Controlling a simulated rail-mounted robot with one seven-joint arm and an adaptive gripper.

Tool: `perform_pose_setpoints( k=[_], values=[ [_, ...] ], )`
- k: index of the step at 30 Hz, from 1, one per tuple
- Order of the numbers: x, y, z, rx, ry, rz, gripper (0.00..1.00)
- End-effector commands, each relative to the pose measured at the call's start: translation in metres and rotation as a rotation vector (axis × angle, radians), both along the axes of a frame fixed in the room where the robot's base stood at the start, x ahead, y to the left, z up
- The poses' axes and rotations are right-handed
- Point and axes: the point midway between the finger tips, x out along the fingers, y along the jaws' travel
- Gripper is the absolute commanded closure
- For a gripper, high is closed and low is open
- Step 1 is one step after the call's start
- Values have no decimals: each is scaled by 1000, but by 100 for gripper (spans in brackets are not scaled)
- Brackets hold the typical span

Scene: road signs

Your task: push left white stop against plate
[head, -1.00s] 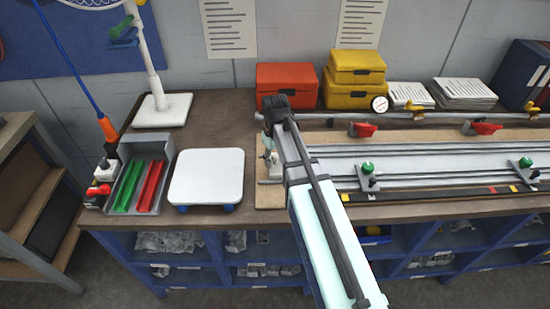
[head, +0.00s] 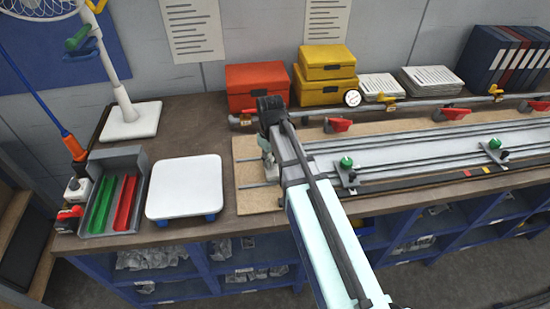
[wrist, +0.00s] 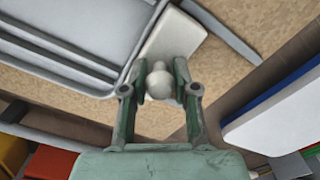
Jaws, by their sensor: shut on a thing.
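The left white stop (wrist: 181,33) is a small white block with a round knob, on the rails at the left end of the fixture board. My gripper (wrist: 160,82) is shut on its knob. The pale grey plate (wrist: 85,22) lies along the stop's left side in the wrist view, with no clear gap; I cannot tell whether they touch. In the head view the plate (head: 400,156) runs right from the stop. My arm hides most of the stop (head: 267,160) and the fingertips there.
A white platform (head: 184,186) on blue feet and a grey tray (head: 137,164) with green and red strips stand left of the board. Green-knobbed clamps (head: 346,163) sit on the front rail, and red clamps (head: 338,125) behind. Red (head: 256,87) and yellow boxes (head: 326,90) stand at the back.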

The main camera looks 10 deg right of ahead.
Motion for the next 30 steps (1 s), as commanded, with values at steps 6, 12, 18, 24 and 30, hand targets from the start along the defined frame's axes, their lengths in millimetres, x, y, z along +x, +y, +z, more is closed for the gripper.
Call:
perform_pose_setpoints(
  k=[6, 12, 18, 24, 30],
  values=[
    [0, -6, -1, -13, 2, -5, 61],
    [0, -5, -1, -10, 1, -4, 44],
    [0, -4, 1, -9, 1, -4, 44],
    [1, -4, 17, -8, -1, -4, 44],
    [1, -4, 51, -8, -2, -4, 44]
  ],
)
